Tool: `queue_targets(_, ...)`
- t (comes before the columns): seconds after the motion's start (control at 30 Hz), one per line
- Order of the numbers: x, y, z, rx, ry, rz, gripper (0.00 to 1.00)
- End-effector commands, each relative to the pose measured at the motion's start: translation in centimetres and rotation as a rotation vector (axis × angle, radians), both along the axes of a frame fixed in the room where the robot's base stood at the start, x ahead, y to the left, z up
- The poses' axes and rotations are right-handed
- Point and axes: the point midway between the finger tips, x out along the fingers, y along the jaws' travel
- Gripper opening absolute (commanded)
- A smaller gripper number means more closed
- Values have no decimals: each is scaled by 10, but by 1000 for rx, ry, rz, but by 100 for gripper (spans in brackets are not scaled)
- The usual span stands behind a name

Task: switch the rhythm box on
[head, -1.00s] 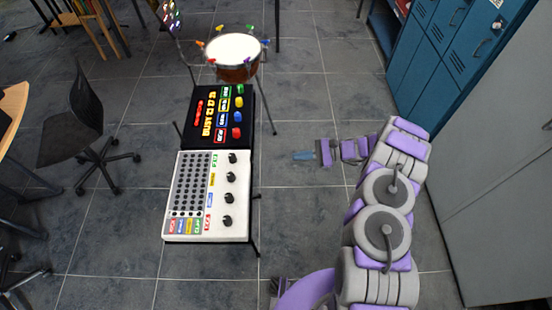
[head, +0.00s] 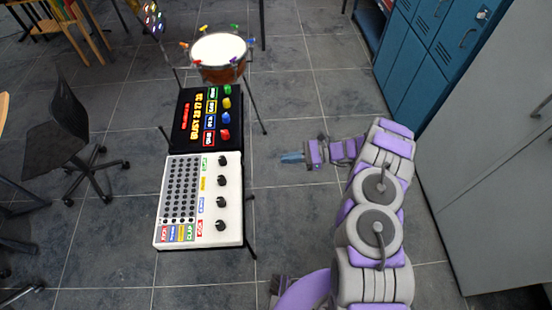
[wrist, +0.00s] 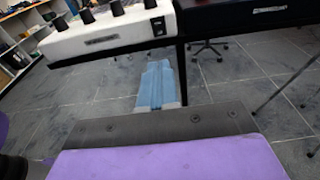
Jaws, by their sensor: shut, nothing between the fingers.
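The rhythm box (head: 222,237) appears to be the white panel with a grid of dark dots, coloured labels and a column of black knobs, on a stand left of my arm. In the wrist view the white box (wrist: 125,33) spans the upper left, its knobs on top. A small black switch (wrist: 158,26) sits on its side face near the right end; its position is too small to tell. My gripper (head: 290,158), with blue fingers, is shut and empty, right of the box and apart from it. The fingers also show in the wrist view (wrist: 158,85), below the box's side.
A black panel with coloured buttons (head: 180,140) adjoins the white box's far end. A drum (head: 218,70) stands beyond it. A black office chair (head: 65,125) is at left, blue lockers (head: 400,85) and a grey cabinet (head: 490,190) at right. Floor between box and arm is clear.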

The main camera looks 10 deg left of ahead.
Motion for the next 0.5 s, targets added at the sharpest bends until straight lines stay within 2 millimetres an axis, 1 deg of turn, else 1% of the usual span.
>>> queue_targets(0.3, -15, 59, -8, 1, 1, 4, 0)
queue_targets(0.5, -22, 93, -13, -1, -3, 1, 0)
